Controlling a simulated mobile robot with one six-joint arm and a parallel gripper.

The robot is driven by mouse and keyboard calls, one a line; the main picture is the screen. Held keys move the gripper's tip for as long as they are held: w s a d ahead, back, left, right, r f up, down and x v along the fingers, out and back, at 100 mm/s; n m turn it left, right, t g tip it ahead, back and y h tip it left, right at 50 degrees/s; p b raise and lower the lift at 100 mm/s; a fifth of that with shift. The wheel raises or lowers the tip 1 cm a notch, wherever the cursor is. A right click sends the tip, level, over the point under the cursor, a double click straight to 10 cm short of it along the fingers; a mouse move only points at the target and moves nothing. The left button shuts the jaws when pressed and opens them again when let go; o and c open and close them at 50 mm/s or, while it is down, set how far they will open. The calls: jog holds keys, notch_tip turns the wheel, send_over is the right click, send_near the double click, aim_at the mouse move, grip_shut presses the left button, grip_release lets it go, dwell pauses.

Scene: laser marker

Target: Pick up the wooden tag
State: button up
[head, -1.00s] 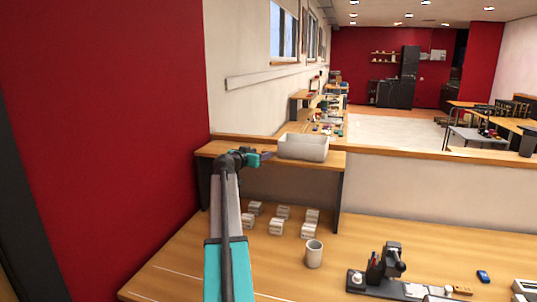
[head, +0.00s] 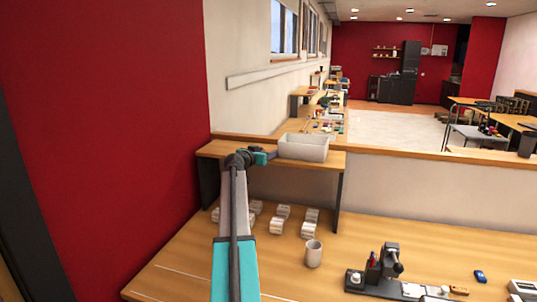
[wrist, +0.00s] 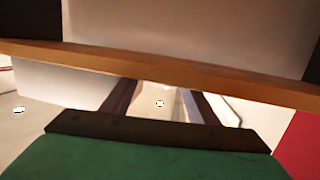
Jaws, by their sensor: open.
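My gripper (head: 272,154) is stretched out over the far wooden shelf, by the left end of a white bin, in the head view. In the wrist view my gripper (wrist: 162,92) shows two dark fingers spread apart with nothing between them. A small tan piece (head: 458,290) lies on the bench at the lower right, by the dark bench device; it may be the wooden tag, but it is too small to tell. It is far from my gripper. No tag is recognisable in the wrist view.
The white bin (head: 303,146) stands on the raised shelf (head: 215,149); its inside is mostly hidden. Several white blocks (head: 278,222), a light cup (head: 313,252), the dark device (head: 388,264) and a blue item (head: 480,276) are on the bench. A red wall is at left.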

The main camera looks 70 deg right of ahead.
jog(key=c, duration=0.7)
jog(key=shift+c, duration=0.3)
jog(key=shift+r, duration=0.2)
notch_tip(320, 180, up, 28)
jog(key=b, duration=0.6)
jog(key=shift+a+f, duration=0.15)
jog(key=shift+f, duration=0.1)
jog(key=shift+s, duration=0.1)
dwell(0.3)
